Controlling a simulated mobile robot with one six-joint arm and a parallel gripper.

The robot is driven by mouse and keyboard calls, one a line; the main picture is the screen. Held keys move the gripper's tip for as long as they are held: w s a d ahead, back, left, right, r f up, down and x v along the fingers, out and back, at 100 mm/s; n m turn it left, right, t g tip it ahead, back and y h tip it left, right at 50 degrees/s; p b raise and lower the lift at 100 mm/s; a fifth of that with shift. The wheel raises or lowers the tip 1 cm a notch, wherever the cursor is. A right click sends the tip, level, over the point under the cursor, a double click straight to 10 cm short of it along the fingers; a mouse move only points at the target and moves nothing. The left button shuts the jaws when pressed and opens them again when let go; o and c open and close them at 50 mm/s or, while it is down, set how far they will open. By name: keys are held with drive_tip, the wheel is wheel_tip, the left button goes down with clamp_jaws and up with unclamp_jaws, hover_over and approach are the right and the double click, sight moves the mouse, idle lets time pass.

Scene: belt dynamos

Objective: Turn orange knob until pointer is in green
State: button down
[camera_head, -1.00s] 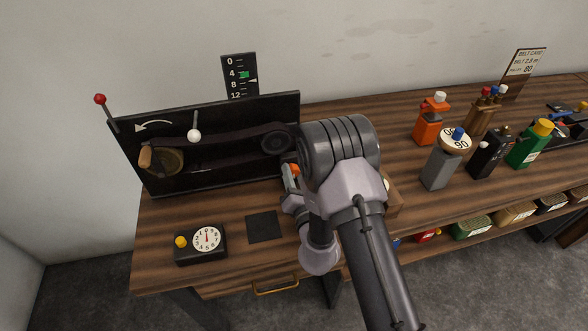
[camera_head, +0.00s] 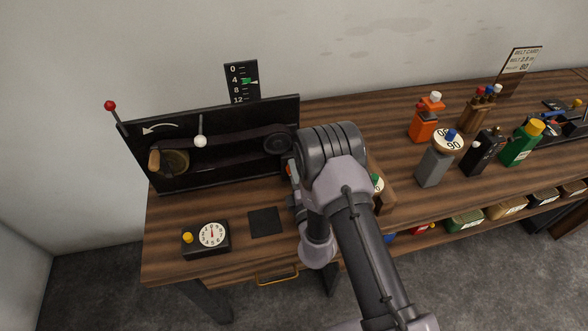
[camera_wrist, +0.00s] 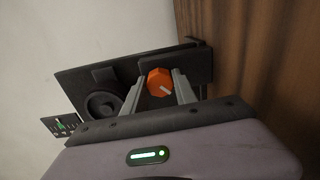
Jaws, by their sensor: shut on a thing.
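The orange knob (camera_wrist: 160,80) sits on the dark panel in the wrist view, with a pale mark on its face pointing to the lower right. My gripper (camera_wrist: 161,87) is shut on it, one finger on each side. In the head view my arm hides most of the knob. The gauge (camera_head: 236,70) stands upright behind the panel, marked 0 to 12. Its green band (camera_head: 246,81) lies between 4 and 8. The white pointer (camera_head: 254,82) is at the right edge, level with the green band.
The black panel (camera_head: 225,172) carries a belt, a white-knobbed lever (camera_head: 201,141) and a red-tipped lever (camera_head: 111,105). A dial box (camera_head: 207,239) and dark square pad (camera_head: 264,222) lie in front. Several bottles, including an orange one (camera_head: 424,124), stand to the right.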

drive_tip(key=m+p, duration=0.1)
drive_tip(key=m, duration=0.4)
drive_tip(key=shift+w+r+m+p, duration=0.1)
drive_tip(key=shift+m+p, duration=0.25)
drive_tip(key=shift+m, duration=0.05)
idle(0.4)
drive_tip(key=c, duration=1)
unclamp_jaws()
